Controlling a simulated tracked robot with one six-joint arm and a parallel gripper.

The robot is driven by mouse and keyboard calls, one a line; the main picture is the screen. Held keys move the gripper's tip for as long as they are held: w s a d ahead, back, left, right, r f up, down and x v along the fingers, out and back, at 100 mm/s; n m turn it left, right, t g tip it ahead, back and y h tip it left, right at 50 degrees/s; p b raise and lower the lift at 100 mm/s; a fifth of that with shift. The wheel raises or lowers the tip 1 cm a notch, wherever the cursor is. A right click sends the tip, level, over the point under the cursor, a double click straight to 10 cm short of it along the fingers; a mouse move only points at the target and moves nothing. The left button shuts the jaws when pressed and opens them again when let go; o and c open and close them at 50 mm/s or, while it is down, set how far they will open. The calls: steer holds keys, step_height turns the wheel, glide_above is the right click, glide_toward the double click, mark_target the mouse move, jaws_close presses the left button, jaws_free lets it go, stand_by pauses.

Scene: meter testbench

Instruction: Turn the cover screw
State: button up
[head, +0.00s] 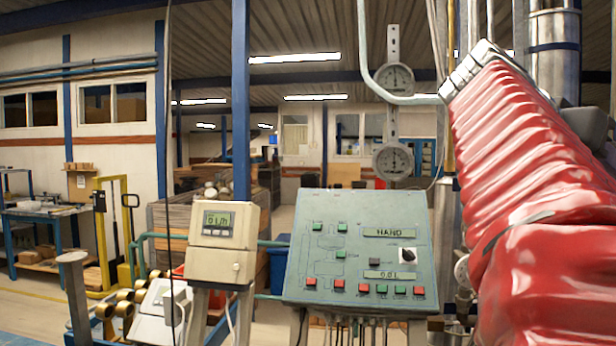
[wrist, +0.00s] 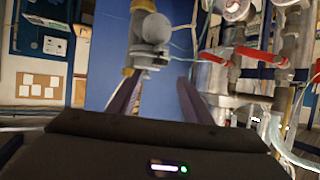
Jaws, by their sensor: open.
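I cannot make out the cover screw for sure in either view. In the wrist view, a grey rounded fitting with a valve-like body (wrist: 152,30) stands just beyond the fingertips of my gripper (wrist: 158,82). The two fingers are spread apart with nothing between them but blue background, so my gripper is open and empty. Whether a finger touches the fitting I cannot tell. In the head view my gripper is out of sight; my arm in its red sleeve fills the right side. A beige meter box (head: 222,241) with a small display stands left of centre.
A green control panel (head: 355,246) with buttons stands at the centre. Two round dial gauges (head: 394,78) hang above it. A yellow hand truck (head: 112,230) and a workbench (head: 45,212) are at left. Pipes with red handles (wrist: 262,57) crowd the right in the wrist view.

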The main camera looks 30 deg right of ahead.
steer(key=x, duration=0.8)
steer(key=shift+d, duration=0.4)
steer(key=shift+f, duration=0.15)
steer(key=shift+a, duration=0.1)
steer(key=c, duration=1.1)
